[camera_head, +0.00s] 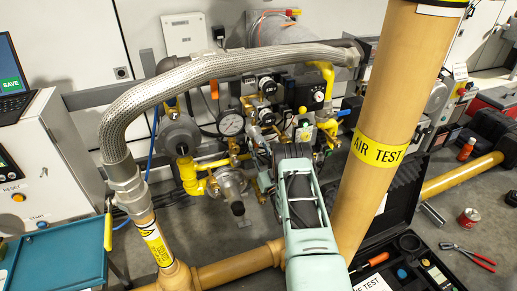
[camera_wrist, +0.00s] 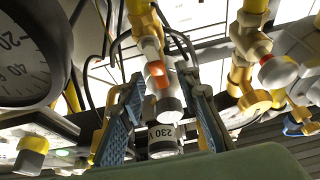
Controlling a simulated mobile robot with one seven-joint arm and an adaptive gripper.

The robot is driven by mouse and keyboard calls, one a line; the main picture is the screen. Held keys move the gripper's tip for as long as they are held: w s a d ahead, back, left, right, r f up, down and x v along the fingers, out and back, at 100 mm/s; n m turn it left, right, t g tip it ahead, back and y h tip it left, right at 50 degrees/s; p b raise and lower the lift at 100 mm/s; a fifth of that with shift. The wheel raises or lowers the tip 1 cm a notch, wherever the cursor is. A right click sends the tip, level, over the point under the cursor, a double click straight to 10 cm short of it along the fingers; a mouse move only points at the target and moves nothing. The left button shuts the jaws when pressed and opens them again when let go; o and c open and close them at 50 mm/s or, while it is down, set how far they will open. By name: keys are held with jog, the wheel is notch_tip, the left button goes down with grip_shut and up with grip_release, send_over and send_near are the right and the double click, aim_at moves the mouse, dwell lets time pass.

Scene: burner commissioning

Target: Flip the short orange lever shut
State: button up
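In the wrist view a short orange piece (camera_wrist: 161,79), which looks like the lever, sits on a pale fitting below a yellow pipe. My gripper (camera_wrist: 162,86) is open, with its blue-padded fingers on either side of the orange piece. Gaps show between it and both fingers. A grey cylinder labelled 230 V (camera_wrist: 164,136) also stands between the fingers, nearer the camera. In the head view my pale green arm reaches into the burner pipework and hides the fingertips. I cannot pick out the orange lever there.
A pressure gauge (camera_wrist: 25,55) is close at left in the wrist view, and yellow pipe fittings (camera_wrist: 254,50) are at right. In the head view a braided hose (camera_head: 200,73) arches over the pipework. A thick AIR TEST pipe (camera_head: 377,130) stands right of my arm.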

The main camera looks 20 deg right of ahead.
jog(key=shift+c, duration=0.4)
grip_shut()
jog(key=shift+m, duration=0.5)
jog(key=shift+d+f+m+g+h, duration=0.3)
jog(key=shift+m+h, duration=0.65)
jog(key=shift+m, duration=1)
jog(key=shift+d+f+m+g+h, duration=0.15)
jog(key=shift+d+m+g+h, duration=0.3)
jog(key=shift+m+h, duration=1)
jog(key=shift+d+f+m+g+h, duration=0.25)
jog(key=shift+d+m+h, duration=0.3)
jog(key=shift+m, duration=1.85)
jog(key=shift+o, duration=0.4)
grip_release()
jog(key=shift+r, duration=0.1)
